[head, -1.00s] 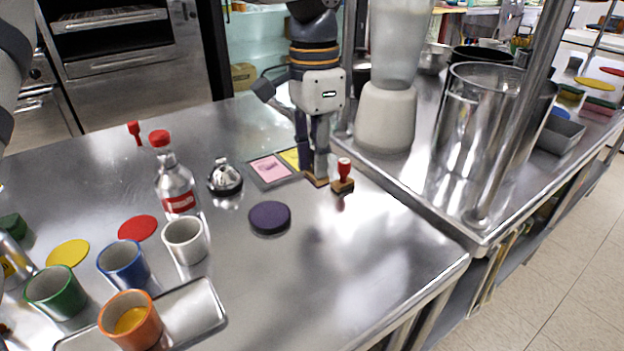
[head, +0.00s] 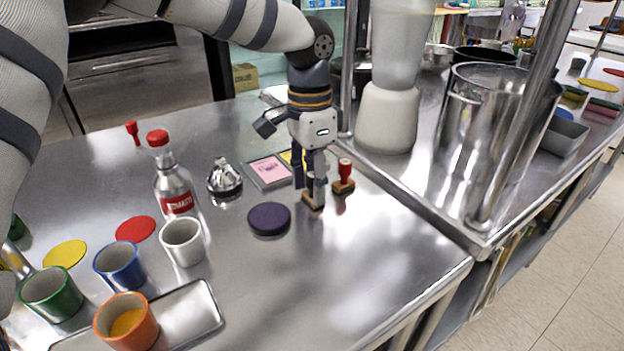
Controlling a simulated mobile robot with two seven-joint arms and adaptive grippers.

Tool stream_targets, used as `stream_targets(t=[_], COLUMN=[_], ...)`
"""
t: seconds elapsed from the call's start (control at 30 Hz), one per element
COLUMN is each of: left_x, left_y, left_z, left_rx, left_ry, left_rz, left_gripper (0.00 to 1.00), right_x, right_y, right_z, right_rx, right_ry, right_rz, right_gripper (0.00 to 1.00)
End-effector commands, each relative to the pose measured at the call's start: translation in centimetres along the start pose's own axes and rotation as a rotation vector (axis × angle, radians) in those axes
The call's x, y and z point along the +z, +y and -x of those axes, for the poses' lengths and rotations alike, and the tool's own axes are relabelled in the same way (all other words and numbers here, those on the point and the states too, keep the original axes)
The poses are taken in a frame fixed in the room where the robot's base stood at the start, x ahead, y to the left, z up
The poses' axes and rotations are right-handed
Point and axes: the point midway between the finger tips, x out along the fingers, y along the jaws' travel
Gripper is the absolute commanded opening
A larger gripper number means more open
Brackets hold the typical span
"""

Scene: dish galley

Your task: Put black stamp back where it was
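My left gripper (head: 310,185) reaches down over the steel counter, its fingers closed around a stamp. Only the stamp's wooden base (head: 313,201) shows clearly below the fingertips; its handle is hidden between them. I cannot tell whether the base touches the counter or hangs just above it. A red-handled stamp (head: 344,177) stands upright on its wooden base just right of the gripper, apart from the held stamp. My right gripper is not in view.
A dark purple disc (head: 269,219), bell (head: 224,180) and red-capped bottle (head: 176,185) stand left, with several cups farther left. A blender (head: 388,115) stands behind right. The front-right counter is clear.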

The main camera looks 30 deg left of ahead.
Motion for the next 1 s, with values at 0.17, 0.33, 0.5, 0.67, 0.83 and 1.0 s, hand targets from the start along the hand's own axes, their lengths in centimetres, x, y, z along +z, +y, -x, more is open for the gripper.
stream_targets(t=[0.17, 0.33, 0.5, 0.67, 0.83, 1.0], left_x=[0.0, -0.1, -0.1, -0.1, 0.0, 0.0], left_y=[0.0, -0.1, -0.1, -0.1, 0.0, 0.0], left_z=[0.1, 2.9, 7.6, 10.9, 12.3, 12.4], left_rx=[0.0, -0.005, -0.004, -0.002, 0.0, 0.001], left_ry=[0.0, 0.004, 0.002, -0.001, -0.002, -0.002], left_rz=[0.0, 0.002, 0.002, 0.002, 0.001, 0.0], left_gripper=[0.38, 0.38, 0.38, 0.38, 0.38, 0.38], right_x=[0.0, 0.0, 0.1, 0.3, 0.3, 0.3], right_y=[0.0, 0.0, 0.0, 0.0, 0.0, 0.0], right_z=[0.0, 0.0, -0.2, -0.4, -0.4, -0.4], right_rx=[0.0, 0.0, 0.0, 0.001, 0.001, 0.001], right_ry=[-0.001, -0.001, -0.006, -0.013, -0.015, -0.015], right_rz=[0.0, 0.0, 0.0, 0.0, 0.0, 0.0], right_gripper=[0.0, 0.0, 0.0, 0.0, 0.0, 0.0])
